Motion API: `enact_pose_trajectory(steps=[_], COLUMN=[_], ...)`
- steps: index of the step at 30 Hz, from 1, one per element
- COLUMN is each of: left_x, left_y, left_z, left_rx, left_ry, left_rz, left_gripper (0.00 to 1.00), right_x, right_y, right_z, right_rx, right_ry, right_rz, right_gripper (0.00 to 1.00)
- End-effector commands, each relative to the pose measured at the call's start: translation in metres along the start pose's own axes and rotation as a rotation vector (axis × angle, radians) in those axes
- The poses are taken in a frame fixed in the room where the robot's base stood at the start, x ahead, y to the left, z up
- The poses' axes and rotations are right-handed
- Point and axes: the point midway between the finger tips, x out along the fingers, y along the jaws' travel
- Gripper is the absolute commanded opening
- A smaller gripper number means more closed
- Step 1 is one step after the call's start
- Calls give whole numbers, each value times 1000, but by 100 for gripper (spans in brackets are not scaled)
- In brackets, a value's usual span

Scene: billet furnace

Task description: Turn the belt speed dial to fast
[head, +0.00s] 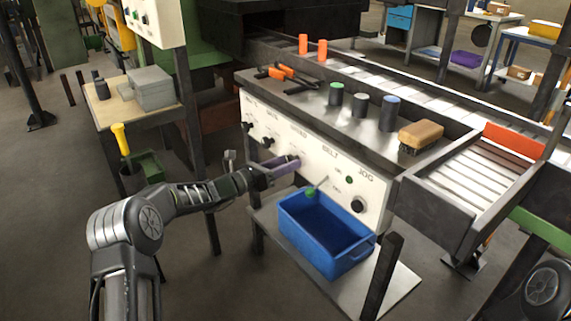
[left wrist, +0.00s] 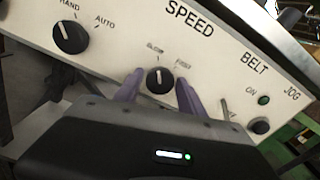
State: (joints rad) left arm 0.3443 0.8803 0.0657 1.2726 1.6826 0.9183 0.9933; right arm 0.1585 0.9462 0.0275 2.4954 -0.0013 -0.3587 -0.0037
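The belt speed dial is a round black knob (left wrist: 159,80) under the word SPEED in the left wrist view, with a slow label at its upper left and a fast label at its upper right. Its white mark points roughly up in the picture, nearer the slow label. My left gripper (left wrist: 160,86) has its two purple fingers on either side of the knob, with a narrow gap showing at each side. In the head view my left gripper (head: 291,163) is at the panel (head: 316,158) and hides the knob. My right gripper is out of view.
A black hand/auto knob (left wrist: 70,37) is to the left. A blue bin (head: 305,234) stands on the shelf below the panel.

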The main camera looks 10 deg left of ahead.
Motion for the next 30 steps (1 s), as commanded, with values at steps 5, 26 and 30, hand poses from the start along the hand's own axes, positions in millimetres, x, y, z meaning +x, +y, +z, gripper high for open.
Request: enact_pose_trajectory(steps=[5, 26, 30], left_x=[0, 0, -1], left_y=[0, 1, 1], left_z=[0, -1, -2], left_rx=[0, 19, 58], left_ry=[0, 0, 0], left_rz=[0, 1, 1], left_gripper=[31, 0, 0], right_x=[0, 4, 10], right_y=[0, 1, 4], right_z=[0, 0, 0], right_rx=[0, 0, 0], right_ry=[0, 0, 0], right_rz=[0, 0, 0], right_gripper=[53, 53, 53])
